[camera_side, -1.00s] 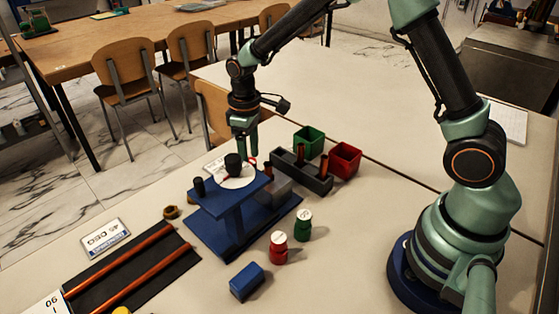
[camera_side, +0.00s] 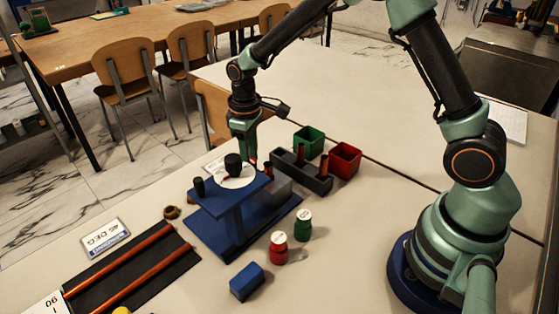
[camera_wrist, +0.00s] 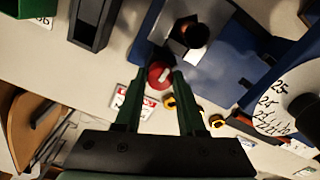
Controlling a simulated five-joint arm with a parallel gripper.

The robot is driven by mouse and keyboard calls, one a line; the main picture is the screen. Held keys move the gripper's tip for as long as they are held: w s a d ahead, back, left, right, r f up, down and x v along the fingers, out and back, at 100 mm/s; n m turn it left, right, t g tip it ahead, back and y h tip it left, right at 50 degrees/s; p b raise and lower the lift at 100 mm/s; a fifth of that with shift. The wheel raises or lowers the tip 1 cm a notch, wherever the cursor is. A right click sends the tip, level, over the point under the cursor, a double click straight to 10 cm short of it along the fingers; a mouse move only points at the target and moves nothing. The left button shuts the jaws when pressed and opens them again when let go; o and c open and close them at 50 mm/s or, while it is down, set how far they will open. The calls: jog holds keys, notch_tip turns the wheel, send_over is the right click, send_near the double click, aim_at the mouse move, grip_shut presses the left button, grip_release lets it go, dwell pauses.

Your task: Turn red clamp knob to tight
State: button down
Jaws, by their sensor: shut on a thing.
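The red clamp knob (camera_wrist: 158,74) shows in the wrist view with a pale mark across its face. It sits at the edge of the blue gauge stand (camera_side: 229,222). In the side view only a small red part of the knob (camera_side: 253,163) shows below my fingers. My gripper (camera_wrist: 160,77) is shut on the knob, with one finger on each side of it. My gripper (camera_side: 250,154) points down behind the round white dial (camera_side: 240,182) in the side view.
A grey rack (camera_side: 312,182) with copper-coloured pegs, a green bin (camera_side: 309,142) and a red bin (camera_side: 345,159) stand right of the stand. Red (camera_side: 278,248) and green (camera_side: 303,226) jars and a blue block (camera_side: 247,282) are in front. A black mat (camera_side: 128,272) lies left.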

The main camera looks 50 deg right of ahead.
jog(key=m, duration=0.3)
jog(key=shift+d+m, duration=0.1)
jog(key=shift+m, duration=0.3)
jog(key=m, duration=0.3)
jog(key=shift+m, duration=0.4)
jog(key=m, duration=0.4)
jog(key=shift+r+m, duration=0.1)
jog(key=shift+m, duration=1.9)
jog(key=c, duration=0.5)
grip_release()
jog(key=shift+s, duration=0.1)
